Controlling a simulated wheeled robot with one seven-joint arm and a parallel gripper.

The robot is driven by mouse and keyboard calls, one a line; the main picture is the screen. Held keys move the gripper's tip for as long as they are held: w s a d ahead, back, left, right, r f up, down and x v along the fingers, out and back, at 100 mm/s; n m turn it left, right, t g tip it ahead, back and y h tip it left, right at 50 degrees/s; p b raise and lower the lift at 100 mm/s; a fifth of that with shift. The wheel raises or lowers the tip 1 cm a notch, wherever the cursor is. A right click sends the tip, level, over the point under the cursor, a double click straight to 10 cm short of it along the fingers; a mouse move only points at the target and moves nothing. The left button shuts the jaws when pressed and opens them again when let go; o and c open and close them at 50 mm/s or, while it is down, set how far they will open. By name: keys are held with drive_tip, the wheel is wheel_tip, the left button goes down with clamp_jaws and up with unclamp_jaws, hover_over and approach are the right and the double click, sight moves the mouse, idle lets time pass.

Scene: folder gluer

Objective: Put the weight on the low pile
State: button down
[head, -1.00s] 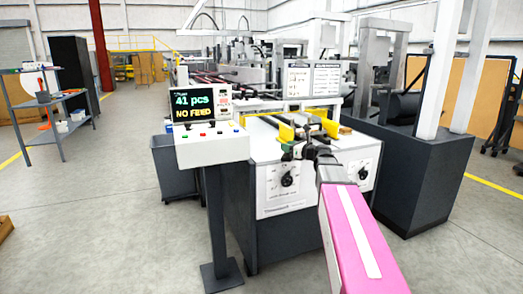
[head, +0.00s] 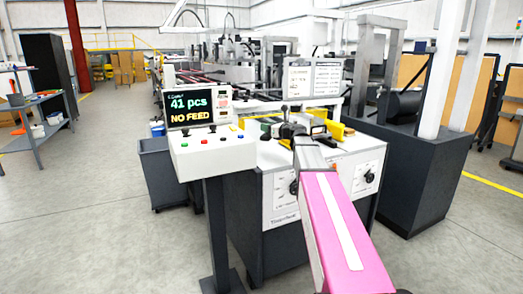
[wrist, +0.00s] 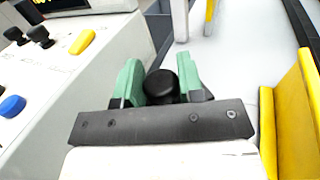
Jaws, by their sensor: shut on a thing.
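My gripper (wrist: 163,82) shows in the wrist view with its green fingertips on either side of a black round knob (wrist: 161,84). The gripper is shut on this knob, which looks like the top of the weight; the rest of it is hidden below. In the head view my gripper (head: 293,128) is over the white feeder table (head: 345,147), small and partly hidden by my pink arm. I cannot make out the low pile in either view.
The control console (head: 212,152), reading "41 pcs NO FEED", stands close left of my gripper; its buttons show in the wrist view. A yellow guide (wrist: 298,122) stands to the right. A dark bin (head: 163,175) is behind the console. Open floor lies at left.

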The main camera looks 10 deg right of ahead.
drive_tip(key=shift+f, duration=4.45)
drive_tip(key=c, duration=0.7)
unclamp_jaws()
drive_tip(key=shift+f, duration=0.15)
drive_tip(key=shift+c, duration=0.2)
